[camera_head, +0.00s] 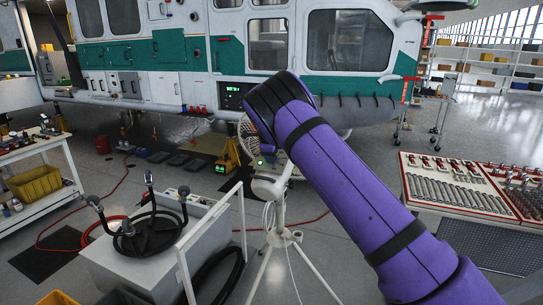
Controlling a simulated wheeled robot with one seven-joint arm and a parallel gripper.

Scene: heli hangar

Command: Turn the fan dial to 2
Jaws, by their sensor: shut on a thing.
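The fan (244,132) stands in the middle of the view, with part of its round cage showing to the left of my purple arm. Its white body (268,188) shows just below the cage, on a white tripod stand (281,238). My arm reaches in from the lower right and bends over at the fan, covering much of it. The dial cannot be made out, nor can its setting. My gripper is hidden behind my arm.
A white and green helicopter (185,55) fills the back. A grey box (150,262) with a black round-seated stool or frame on it stands at front left. A tool cart (450,207) is at right, and a white cart (35,150) at far left.

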